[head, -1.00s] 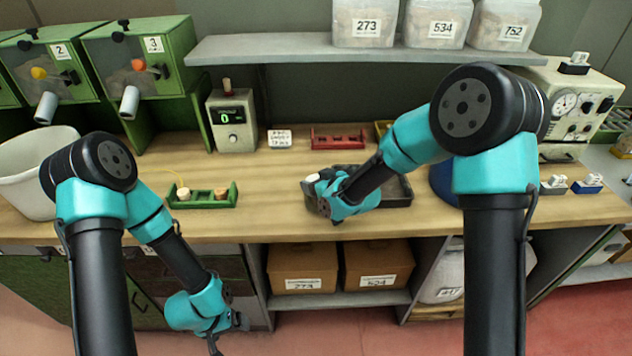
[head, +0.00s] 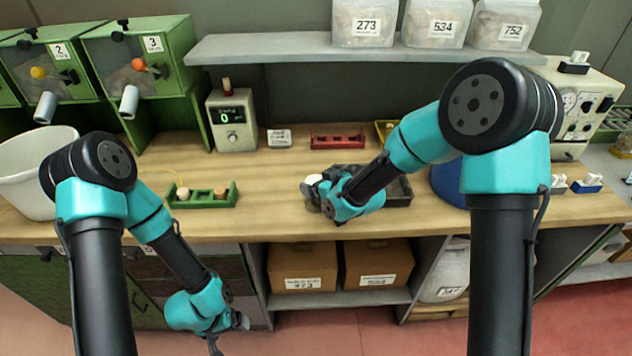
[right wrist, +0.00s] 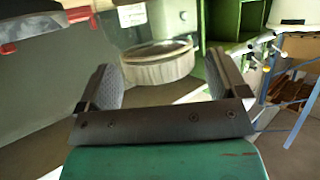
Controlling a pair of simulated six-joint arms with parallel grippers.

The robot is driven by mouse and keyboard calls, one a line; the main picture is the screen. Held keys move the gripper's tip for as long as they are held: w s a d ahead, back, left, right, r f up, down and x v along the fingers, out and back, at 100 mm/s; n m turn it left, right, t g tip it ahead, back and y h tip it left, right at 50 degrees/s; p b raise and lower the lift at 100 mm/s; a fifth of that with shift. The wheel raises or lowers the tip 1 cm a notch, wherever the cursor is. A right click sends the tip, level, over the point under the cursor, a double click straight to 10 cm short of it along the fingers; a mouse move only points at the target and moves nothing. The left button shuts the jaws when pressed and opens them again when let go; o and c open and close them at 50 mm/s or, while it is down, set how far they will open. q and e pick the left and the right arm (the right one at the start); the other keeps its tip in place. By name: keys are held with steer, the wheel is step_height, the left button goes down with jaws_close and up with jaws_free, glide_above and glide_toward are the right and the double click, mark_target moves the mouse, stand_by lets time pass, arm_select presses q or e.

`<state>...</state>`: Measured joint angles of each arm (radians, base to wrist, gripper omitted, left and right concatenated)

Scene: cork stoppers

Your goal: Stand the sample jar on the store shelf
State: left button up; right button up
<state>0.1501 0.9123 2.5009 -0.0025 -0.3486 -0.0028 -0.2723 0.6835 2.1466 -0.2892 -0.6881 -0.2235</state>
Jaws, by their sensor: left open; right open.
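The sample jar (head: 314,181) is mostly hidden behind my right gripper in the head view; only a pale top shows. In the right wrist view a clear jar with a ribbed whitish cap (right wrist: 158,66) lies ahead, between the lines of the two fingers. My right gripper (head: 325,198) is open, its fingers (right wrist: 162,82) apart on either side of the cap; contact cannot be told. My left gripper (head: 240,322) is open and empty, low in front of the bench. The grey shelf (head: 280,47) runs above the bench back.
Labelled bins (head: 432,24) stand on the shelf's right part; its left part is clear. A dark tray (head: 398,190) lies beside my right gripper. A green rack (head: 203,200) with stoppers, a red rack (head: 337,140) and a meter box (head: 232,120) stand on the bench.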

steer(key=v, duration=1)
steer(key=shift+s+d, duration=0.15)
steer(key=shift+s, duration=0.05)
arm_select(q)
steer(key=shift+o, duration=0.5)
arm_select(e)
steer(key=shift+r, duration=0.1)
